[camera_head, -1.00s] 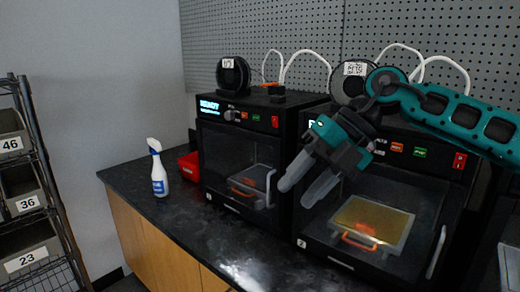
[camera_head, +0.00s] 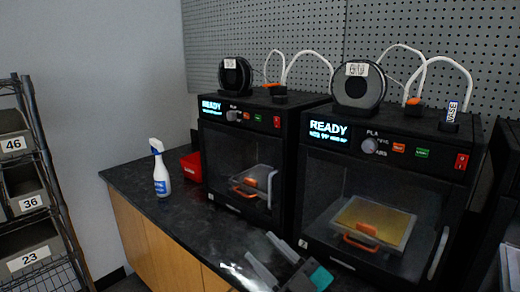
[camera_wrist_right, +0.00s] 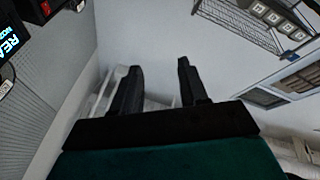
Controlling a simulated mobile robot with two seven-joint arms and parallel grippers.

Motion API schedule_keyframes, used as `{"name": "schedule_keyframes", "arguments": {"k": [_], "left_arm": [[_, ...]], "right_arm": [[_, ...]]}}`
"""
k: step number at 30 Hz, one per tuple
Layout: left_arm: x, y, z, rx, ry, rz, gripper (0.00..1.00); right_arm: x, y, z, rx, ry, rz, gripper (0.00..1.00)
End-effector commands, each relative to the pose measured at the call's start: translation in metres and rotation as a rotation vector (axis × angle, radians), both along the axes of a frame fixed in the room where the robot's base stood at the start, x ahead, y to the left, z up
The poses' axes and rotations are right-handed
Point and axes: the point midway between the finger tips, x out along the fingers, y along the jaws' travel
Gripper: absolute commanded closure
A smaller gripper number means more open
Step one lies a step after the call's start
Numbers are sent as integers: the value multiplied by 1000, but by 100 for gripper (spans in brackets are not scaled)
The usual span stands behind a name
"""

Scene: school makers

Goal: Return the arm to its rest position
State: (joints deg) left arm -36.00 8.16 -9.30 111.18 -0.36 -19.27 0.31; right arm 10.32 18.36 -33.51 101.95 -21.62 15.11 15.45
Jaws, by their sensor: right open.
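My right gripper (camera_head: 272,257) is low in the head view, over the front edge of the black counter. Its two grey fingers point up and left, and its black and teal body runs off the bottom edge. In the right wrist view the fingers of this gripper (camera_wrist_right: 163,88) stand apart with nothing between them. The gripper is open and empty. The rest of the right arm is out of the head view. My left gripper does not show in either view.
Two black printers, the left one (camera_head: 243,150) and the right one (camera_head: 318,170), stand on the dark counter (camera_head: 195,228) with READY on their displays. A spray bottle (camera_head: 160,172) and a red bin (camera_head: 191,165) stand left of them. A shelf rack (camera_head: 42,150) is at far left.

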Motion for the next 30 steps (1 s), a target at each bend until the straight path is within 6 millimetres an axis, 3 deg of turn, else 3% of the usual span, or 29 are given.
{"name": "schedule_keyframes", "arguments": {"k": [1, 7, 12, 15, 18, 21, 30], "left_arm": [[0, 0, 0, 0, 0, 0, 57], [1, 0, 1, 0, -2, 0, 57], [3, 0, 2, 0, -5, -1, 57], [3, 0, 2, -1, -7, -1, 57], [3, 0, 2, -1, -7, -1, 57], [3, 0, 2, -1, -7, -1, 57], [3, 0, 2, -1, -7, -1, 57]], "right_arm": [[-3, -13, -25, 25, 98, -64, 57], [-31, -73, -126, 59, 480, -316, 57], [-89, -121, -211, 39, 804, -490, 57], [-124, -142, -245, 21, 948, -558, 57], [-151, -155, -265, 4, 1043, -598, 57], [-164, -161, -275, -3, 1091, -616, 57], [-167, -162, -277, -6, 1101, -620, 57]]}}
